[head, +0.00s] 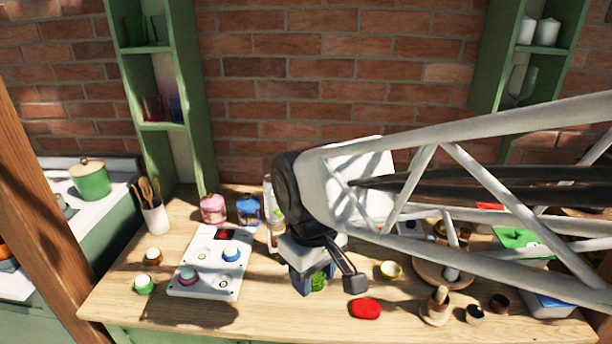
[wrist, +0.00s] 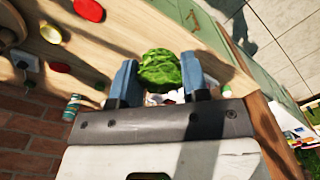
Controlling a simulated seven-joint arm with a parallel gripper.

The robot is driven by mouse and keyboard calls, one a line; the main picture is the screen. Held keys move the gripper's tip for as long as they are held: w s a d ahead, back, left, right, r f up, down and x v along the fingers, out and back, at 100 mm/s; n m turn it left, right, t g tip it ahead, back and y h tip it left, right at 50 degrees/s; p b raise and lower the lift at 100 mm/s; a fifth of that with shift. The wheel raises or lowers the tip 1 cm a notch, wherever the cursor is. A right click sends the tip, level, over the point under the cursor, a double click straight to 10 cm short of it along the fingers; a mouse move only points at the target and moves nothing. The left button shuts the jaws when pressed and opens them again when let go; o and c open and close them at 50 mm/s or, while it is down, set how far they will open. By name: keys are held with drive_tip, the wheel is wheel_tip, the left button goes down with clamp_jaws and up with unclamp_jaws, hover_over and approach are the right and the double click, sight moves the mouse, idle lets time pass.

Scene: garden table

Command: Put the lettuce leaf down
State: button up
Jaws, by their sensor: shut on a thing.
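The lettuce leaf (wrist: 160,69) is bright green and crumpled. It sits between the two blue fingers of my gripper (wrist: 157,80) in the wrist view, and the fingers are shut on it. In the head view the leaf (head: 318,281) shows partly, with a blue finger of my gripper (head: 312,277) beside it. My gripper is over the front middle of the wooden table (head: 255,312). The head view does not show clearly how high the leaf is above the wood.
A white panel (head: 212,262) with coloured knobs is to the left. Pink (head: 213,208) and blue (head: 248,209) jars stand behind. Bare wood shows between panel and gripper.

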drive_tip(key=w+a, duration=0.3)
drive_tip(key=w, duration=3.6)
drive_tip(key=shift+n, duration=0.3)
wheel_tip(320, 180, down, 18)
drive_tip(key=shift+s+d+f, duration=0.1)
drive_tip(key=shift+d+f, duration=0.05)
drive_tip(key=w+a, duration=0.1)
drive_tip(key=w, duration=0.4)
drive_tip(key=w+a+f, duration=0.1)
drive_tip(key=w+a, duration=0.1)
drive_tip(key=w, duration=0.3)
drive_tip(key=w+a, duration=0.1)
drive_tip(key=w, duration=0.4)
drive_tip(key=shift+w+a+f, duration=0.15)
drive_tip(key=shift+a+f, duration=0.05)
drive_tip(key=shift+a, duration=0.1)
drive_tip(key=shift+f, duration=0.1)
drive_tip(key=shift+f, duration=1.7)
drive_tip(key=shift+f, duration=0.6)
